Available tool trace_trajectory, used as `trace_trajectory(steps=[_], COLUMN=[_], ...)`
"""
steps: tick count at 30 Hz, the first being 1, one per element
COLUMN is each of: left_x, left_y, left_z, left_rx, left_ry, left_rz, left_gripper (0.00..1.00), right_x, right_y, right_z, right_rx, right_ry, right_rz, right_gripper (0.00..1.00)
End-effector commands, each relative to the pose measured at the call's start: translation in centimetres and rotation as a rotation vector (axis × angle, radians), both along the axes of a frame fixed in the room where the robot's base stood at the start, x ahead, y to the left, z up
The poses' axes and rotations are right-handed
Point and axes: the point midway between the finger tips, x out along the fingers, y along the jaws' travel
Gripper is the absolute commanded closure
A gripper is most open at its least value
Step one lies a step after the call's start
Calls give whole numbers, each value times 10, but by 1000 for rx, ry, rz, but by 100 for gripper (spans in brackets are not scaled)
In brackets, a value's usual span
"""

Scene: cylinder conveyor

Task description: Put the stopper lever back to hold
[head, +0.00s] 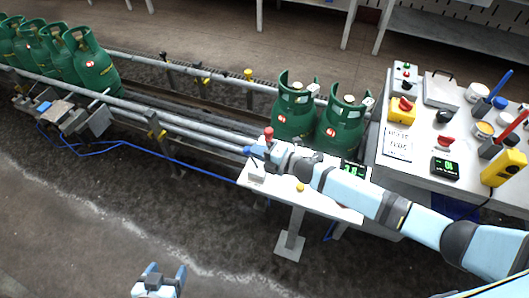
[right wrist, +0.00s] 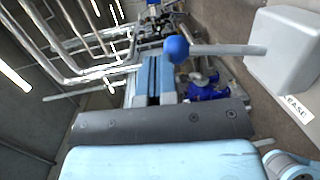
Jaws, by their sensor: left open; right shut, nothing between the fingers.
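The stopper lever (right wrist: 215,49) shows in the right wrist view as a grey rod with a blue ball knob (right wrist: 178,49). It reaches left from a white box (right wrist: 284,50), with part of a label reading "EASE" below. My right gripper (right wrist: 152,78) is shut and empty, its fingertips just beside the knob; I cannot tell whether they touch. In the head view my right gripper (head: 250,151) is over the left end of a small white table (head: 300,207), and the box (head: 257,171) is just below it. My left gripper (head: 165,273) is open and empty at the bottom.
Two green cylinders (head: 294,108) stand on the conveyor (head: 190,128) behind my right arm; several more (head: 96,68) stand at the far left. A red-topped post (head: 268,134) rises beside my right gripper. A cluttered control table (head: 420,175) is at the right. The floor at front left is clear.

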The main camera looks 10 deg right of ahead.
Motion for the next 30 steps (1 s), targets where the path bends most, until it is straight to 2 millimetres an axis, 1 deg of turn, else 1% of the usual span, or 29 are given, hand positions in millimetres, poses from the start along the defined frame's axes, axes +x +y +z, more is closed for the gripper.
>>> trace_trajectory(steps=[6,12,26,30], left_x=[1,1,1,0], left_y=[0,0,0,0], left_z=[0,0,-1,2], left_rx=[0,0,0,1], left_ry=[-2,-3,-2,0], left_rz=[-1,0,-1,0], left_gripper=[29,29,29,29], right_x=[5,7,8,8], right_y=[7,11,12,10], right_z=[0,1,3,7], right_rx=[0,2,5,5], right_ry=[0,-1,-4,-5], right_rz=[0,1,2,2], right_gripper=[100,100,100,100])
